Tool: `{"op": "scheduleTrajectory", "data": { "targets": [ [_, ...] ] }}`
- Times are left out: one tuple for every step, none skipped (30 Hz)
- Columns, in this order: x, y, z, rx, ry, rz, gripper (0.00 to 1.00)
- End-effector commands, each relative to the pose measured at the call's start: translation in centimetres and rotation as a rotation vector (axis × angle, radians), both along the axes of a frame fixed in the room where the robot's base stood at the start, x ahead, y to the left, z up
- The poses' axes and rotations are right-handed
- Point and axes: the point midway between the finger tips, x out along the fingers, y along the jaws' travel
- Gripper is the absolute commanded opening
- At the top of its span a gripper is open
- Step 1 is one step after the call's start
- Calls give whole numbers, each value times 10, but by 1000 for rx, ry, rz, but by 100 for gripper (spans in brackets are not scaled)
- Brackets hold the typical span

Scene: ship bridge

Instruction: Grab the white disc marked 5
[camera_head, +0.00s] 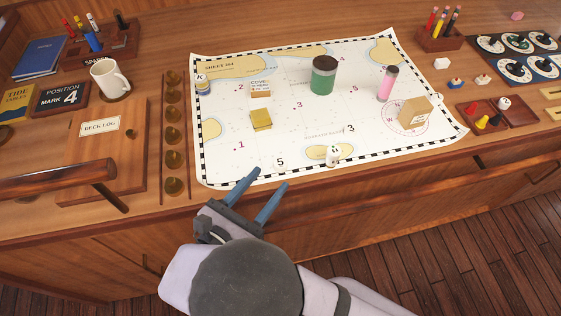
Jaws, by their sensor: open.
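The white disc marked 5 (280,162) lies on the chart near its front edge. Its white face blends with the paper, so its outline is hard to make out. My gripper (271,178) is open and empty, with its two blue fingers spread. The fingertips show just in front of the disc, and it appears a little beyond the gap between them. Height above the chart cannot be told.
Brass pieces (174,160) stand left. Chart around the disc is clear.

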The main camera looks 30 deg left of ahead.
Motion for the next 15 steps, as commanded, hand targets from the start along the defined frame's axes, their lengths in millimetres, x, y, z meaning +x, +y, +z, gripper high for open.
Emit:
{"op": "scheduleTrajectory", "data": {
  "targets": [
    [3, 0, 0, 0, 0, -2, 48],
    [5, 1, 0, 0, 0, -3, 48],
    [8, 1, -1, -2, 0, -4, 48],
    [12, 2, -2, -3, 0, -4, 48],
    [15, 3, -3, -3, 0, -4, 48],
    [20, 4, -4, -3, -1, -6, 48],
    [24, 5, -5, -4, -1, -5, 48],
    [27, 6, -6, -3, 0, -5, 48],
    [32, 6, -8, -3, 0, -5, 48],
    [36, 6, -9, -2, 0, -5, 48],
    [39, 7, -9, -2, 0, -4, 48],
    [43, 6, -10, -1, 0, -4, 48],
    [45, 6, -10, -1, 0, -4, 48],
    [47, 7, -11, 0, 0, -3, 48],
    [48, 7, -12, 0, 0, -2, 48]
  ]
}}
